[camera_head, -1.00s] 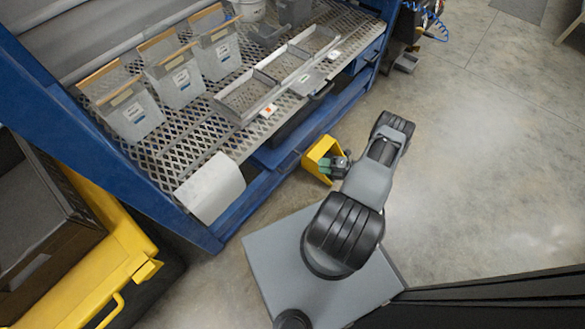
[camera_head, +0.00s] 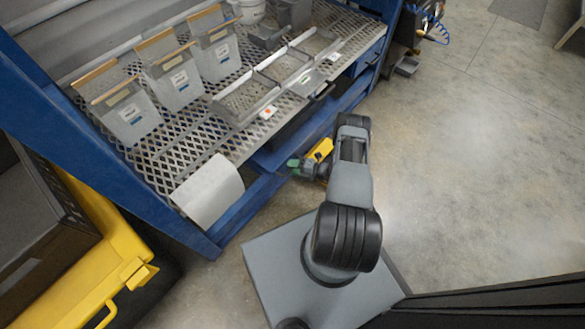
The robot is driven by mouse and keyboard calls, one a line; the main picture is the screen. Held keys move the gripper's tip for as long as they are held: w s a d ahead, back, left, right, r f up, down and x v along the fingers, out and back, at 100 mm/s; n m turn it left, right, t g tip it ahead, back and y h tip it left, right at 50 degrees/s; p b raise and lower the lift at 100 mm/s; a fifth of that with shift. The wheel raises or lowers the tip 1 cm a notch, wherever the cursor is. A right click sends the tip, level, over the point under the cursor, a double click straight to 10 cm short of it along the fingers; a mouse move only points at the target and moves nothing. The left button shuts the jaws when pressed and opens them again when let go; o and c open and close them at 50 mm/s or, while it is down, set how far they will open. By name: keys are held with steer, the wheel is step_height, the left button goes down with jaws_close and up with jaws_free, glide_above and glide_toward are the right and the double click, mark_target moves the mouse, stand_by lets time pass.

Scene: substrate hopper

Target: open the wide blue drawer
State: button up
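A blue front panel (camera_head: 268,157) runs low along the front of the blue bench, below the mesh top. It may be the wide blue drawer, but its outline and any handle on it are unclear. Another blue panel (camera_head: 368,57) sits under the right end of the mesh. My gripper (camera_head: 293,163), with small green tips, is at the bench's front, just right of the low panel. It appears in front of a yellow object and points left. I see no sign that it holds anything. Its finger gap is too small to read, and contact with the bench cannot be told.
The mesh top (camera_head: 180,143) carries several clear bins (camera_head: 128,113) and grey trays (camera_head: 247,100). A white sheet (camera_head: 209,190) hangs over its front edge. The yellow object (camera_head: 321,148) is partly hidden. A yellow cart (camera_head: 95,255) stands left. Open floor (camera_head: 470,170) lies right.

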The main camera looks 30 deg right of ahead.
steer(key=shift+w+a, duration=0.15)
steer(key=shift+c, duration=0.4)
jaws_close()
